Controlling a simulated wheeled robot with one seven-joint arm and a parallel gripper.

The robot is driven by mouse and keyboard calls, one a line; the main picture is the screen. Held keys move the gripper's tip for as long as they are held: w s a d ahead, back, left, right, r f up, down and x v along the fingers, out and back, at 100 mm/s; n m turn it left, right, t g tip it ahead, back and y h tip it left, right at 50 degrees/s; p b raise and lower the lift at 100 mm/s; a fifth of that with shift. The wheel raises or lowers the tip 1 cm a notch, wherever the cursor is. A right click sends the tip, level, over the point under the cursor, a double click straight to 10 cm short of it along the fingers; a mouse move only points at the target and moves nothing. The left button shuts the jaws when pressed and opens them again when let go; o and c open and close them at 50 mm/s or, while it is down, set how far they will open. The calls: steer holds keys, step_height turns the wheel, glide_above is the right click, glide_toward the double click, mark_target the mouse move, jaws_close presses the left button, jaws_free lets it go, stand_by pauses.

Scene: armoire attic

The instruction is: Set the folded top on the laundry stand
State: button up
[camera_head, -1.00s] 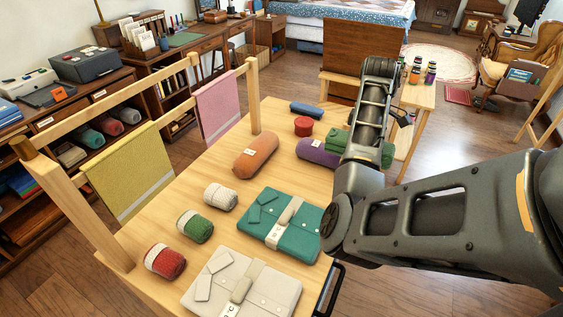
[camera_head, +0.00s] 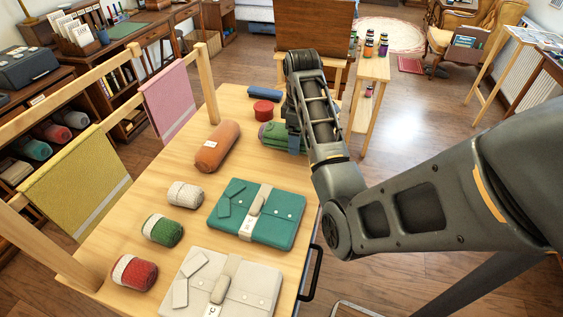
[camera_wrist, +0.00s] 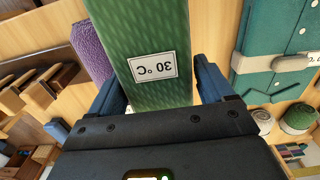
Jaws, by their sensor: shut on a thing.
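A green patterned folded top with a white "30 °C" label (camera_wrist: 152,67) is between the blue fingers of my gripper (camera_wrist: 155,88), which is shut on it. In the head view the green top (camera_head: 272,132) shows over the far part of the wooden stand top (camera_head: 180,225), beside my arm, which partly hides it. I cannot tell whether it touches the wood. A purple roll (camera_wrist: 90,48) lies beside the green top in the wrist view; it is hidden in the head view.
A teal folded garment (camera_head: 280,228), a cream one (camera_head: 250,285) and small rolls fill the near part. A rail with a yellow cloth (camera_head: 75,180) and pink cloth (camera_head: 168,103) borders the left.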

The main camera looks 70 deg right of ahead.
glide_above(282, 171)
step_height(282, 171, down, 3)
steer(key=shift+f, duration=0.1)
steer(key=shift+w+f+p, duration=0.1)
steer(key=shift+f+p, duration=0.3)
steer(key=shift+f, duration=1.6)
steer(key=shift+f, duration=0.15)
